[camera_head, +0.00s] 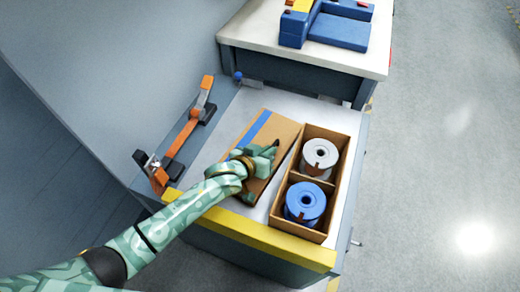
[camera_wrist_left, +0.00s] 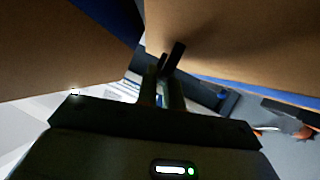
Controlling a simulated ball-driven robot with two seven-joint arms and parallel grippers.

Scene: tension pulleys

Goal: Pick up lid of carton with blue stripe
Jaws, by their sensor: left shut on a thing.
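The lid (camera_head: 283,132) is a flat brown cardboard panel with a blue stripe (camera_head: 253,131) along its left part. It is just left of the open brown carton (camera_head: 344,189). My left gripper (camera_head: 268,153) is over the lid's right part and shut on it; the gripper and wrist hide some of the panel. In the left wrist view, brown cardboard (camera_wrist_left: 235,38) fills the top around the dark fingers (camera_wrist_left: 168,75). Whether the lid touches the surface below is unclear. My right gripper is not in view.
The carton holds a grey spool (camera_head: 320,153) and a blue spool (camera_head: 305,202) in separate compartments. An orange and black clamp-like tool (camera_head: 182,133) lies left on the grey worktop (camera_head: 252,100). A white table (camera_head: 345,56) with blue blocks (camera_head: 339,30) stands behind.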

